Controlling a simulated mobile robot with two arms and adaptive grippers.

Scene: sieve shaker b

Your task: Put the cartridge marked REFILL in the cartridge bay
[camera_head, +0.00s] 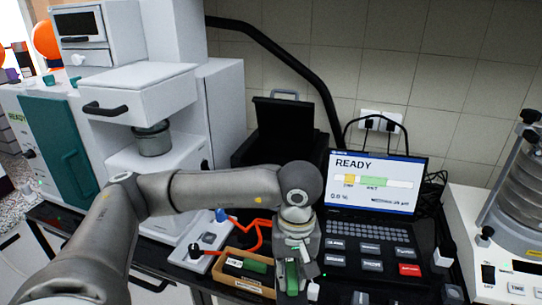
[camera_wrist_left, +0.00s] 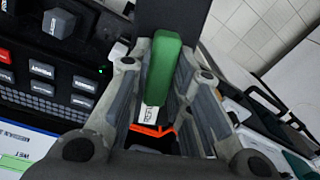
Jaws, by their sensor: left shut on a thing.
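My left gripper (camera_head: 293,280) points down at the front of the bench, right of a wooden tray. It is shut on a green cartridge (camera_head: 292,274). In the left wrist view the green cartridge (camera_wrist_left: 162,68) sits between the two grey fingers of my left gripper (camera_wrist_left: 165,85). A white label (camera_wrist_left: 151,115) with dark letters shows by its lower end, too small to read surely. The wooden tray (camera_head: 226,255) holds another green piece and dark pieces with a white label. I cannot pick out the cartridge bay. My right gripper is not in view.
A laptop (camera_head: 372,180) reading READY stands behind a dark button panel (camera_head: 370,258). A sieve shaker (camera_head: 515,200) stands at the right.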

